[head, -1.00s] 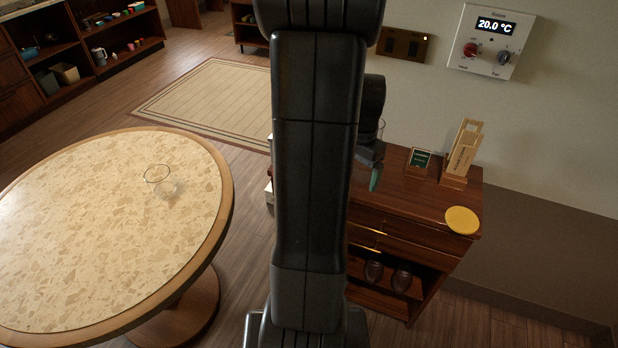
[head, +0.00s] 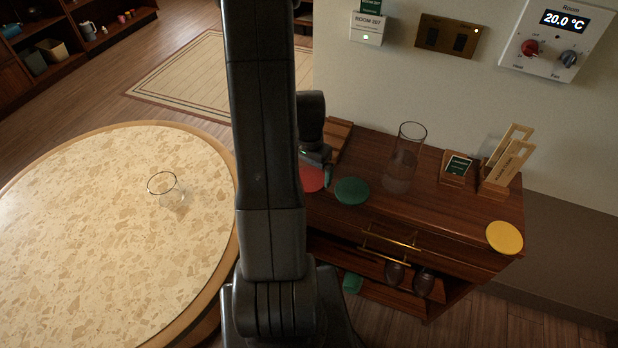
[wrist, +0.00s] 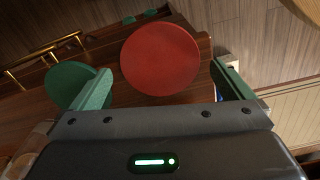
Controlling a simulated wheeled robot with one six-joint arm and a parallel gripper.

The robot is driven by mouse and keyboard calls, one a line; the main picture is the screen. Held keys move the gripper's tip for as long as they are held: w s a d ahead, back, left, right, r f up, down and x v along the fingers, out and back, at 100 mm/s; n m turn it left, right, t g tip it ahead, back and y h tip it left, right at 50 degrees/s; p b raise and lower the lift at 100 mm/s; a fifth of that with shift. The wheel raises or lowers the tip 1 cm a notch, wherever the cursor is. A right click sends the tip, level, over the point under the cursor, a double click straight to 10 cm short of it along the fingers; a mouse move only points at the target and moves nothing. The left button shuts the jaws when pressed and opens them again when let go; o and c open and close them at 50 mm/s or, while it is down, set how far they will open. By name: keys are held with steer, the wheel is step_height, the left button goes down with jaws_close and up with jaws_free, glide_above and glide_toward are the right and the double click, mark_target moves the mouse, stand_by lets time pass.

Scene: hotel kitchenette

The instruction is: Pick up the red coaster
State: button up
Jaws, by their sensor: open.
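The red coaster (head: 312,178) is a flat round disc on the wooden cabinet top, toward its left end. In the head view my arm hides its left part. In the wrist view the red coaster (wrist: 160,58) shows whole, between and just beyond the fingertips. My gripper (wrist: 163,82) is open with green fingers spread on either side of it, and nothing is held. In the head view my gripper (head: 322,170) is over the coaster, partly hidden by my arm.
A green coaster (head: 352,191) lies right of the red one. A clear glass cylinder (head: 404,160), a small sign (head: 457,168), a wooden holder (head: 505,165) and a yellow coaster (head: 504,238) stand further right. A round table (head: 110,230) with a glass (head: 165,188) is at left.

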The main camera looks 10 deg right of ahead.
steer(key=shift+f, duration=0.8)
steer(key=shift+f, duration=0.15)
steer(key=c, duration=0.8)
steer(key=shift+r, duration=0.25)
